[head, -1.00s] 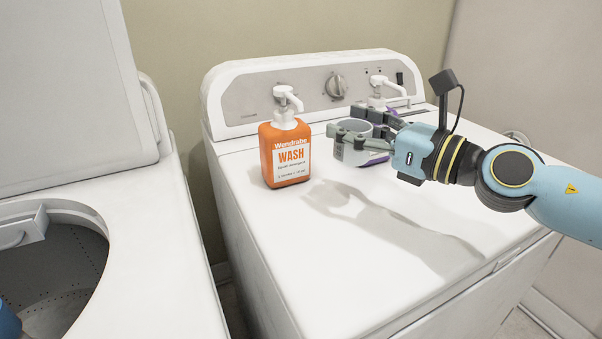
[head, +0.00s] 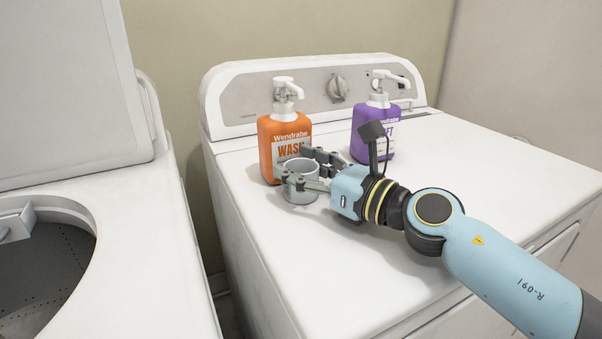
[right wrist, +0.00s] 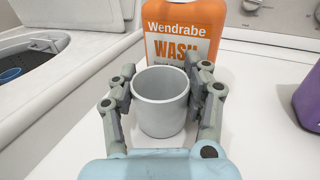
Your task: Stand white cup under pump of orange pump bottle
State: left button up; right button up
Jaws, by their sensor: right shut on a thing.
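The orange pump bottle (head: 283,140) stands upright on the white machine top, its white pump nozzle pointing toward the front right. The white cup (head: 300,193) is upright in front of the bottle's lower part, held between the fingers of my right gripper (head: 307,175). In the right wrist view the cup (right wrist: 160,105) sits between both fingers, mouth up and empty, with the orange bottle (right wrist: 184,35) right behind it. I cannot tell whether the cup's base touches the machine top. My left gripper is not in view.
A purple pump bottle (head: 374,130) stands to the right, behind my right wrist. The machine's control panel (head: 240,98) rises behind the bottles. An open washer drum (head: 45,270) lies at the left. The machine top (head: 290,260) in front is clear.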

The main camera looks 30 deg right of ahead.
jog(key=shift+r, duration=0.1)
jog(key=o, duration=0.6)
jog(key=shift+s, duration=0.15)
jog(key=b+v, duration=0.1)
jog(key=v, duration=0.2)
jog(key=b+v, duration=0.1)
jog(key=v, duration=0.2)
jog(key=b+v, duration=0.2)
jog(key=v, duration=0.2)
jog(key=shift+d+f, duration=0.15)
jog(key=shift+f, duration=0.15)
jog(key=shift+s+d+r+b, duration=0.1)
jog(key=shift+s+b, duration=0.2)
jog(key=shift+s, duration=0.1)
jog(key=shift+s+d+r+b, duration=0.15)
jog(key=shift+s+b, duration=0.15)
jog(key=shift+s, duration=0.1)
